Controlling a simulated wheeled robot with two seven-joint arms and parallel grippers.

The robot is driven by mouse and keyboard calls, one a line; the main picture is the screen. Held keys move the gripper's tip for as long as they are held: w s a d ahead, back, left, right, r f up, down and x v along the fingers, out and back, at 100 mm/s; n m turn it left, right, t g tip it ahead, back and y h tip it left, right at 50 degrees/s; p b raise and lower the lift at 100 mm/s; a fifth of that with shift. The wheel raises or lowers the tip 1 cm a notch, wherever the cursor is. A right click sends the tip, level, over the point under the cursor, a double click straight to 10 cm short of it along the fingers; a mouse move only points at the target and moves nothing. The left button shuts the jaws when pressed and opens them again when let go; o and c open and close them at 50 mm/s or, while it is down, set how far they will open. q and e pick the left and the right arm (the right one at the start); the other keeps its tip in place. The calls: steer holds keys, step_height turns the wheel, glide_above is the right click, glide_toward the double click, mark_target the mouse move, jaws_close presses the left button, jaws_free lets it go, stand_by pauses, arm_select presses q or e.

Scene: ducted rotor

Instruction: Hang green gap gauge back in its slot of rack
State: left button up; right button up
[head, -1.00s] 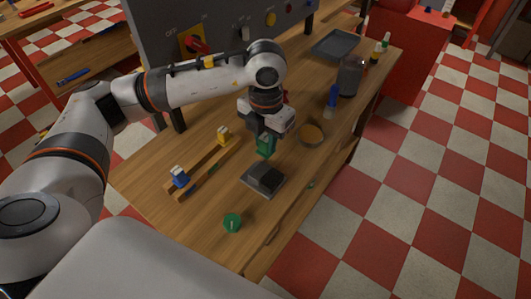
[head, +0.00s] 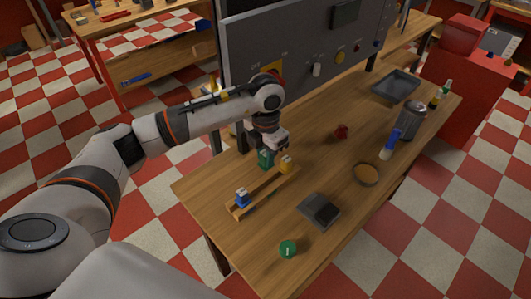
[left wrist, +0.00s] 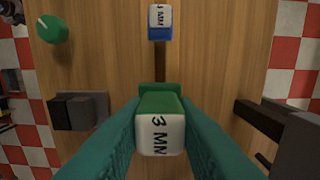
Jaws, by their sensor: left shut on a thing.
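My left gripper (head: 268,148) is shut on the green gap gauge (head: 264,159), holding it over or just behind the wooden rack (head: 266,190). In the left wrist view the green gauge (left wrist: 160,103) sits between the teal fingers (left wrist: 160,140), its white face marked "3 MM". The blue gauge (head: 243,198) hangs at the rack's near end; it also shows in the left wrist view (left wrist: 160,30). The yellow gauge (head: 286,165) is at the rack's far end, close to my gripper. I cannot tell whether the green gauge touches the rack. My right gripper is out of view.
A grey block on a plate (head: 320,210), a green knob (head: 288,249) and a round tan dish (head: 366,174) lie right of the rack. A grey panel (head: 300,62) stands behind. A red part (head: 341,131) lies mid-table, with clear wood around it.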

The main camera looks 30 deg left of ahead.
mark_target(265, 170)
arm_select(q)
steer(key=shift+a, duration=0.1)
step_height(265, 170, down, 5)
steer(key=b, duration=0.5)
steer(key=shift+f, duration=0.2)
steer(key=shift+f+b, duration=0.35)
steer(key=shift+f, duration=0.1)
steer(key=shift+f+b, duration=0.1)
steer(key=shift+b, duration=0.25)
stand_by(0.6)
steer(key=shift+f+b, duration=1.2)
steer(key=shift+f, duration=0.15)
stand_by(0.9)
stand_by(0.5)
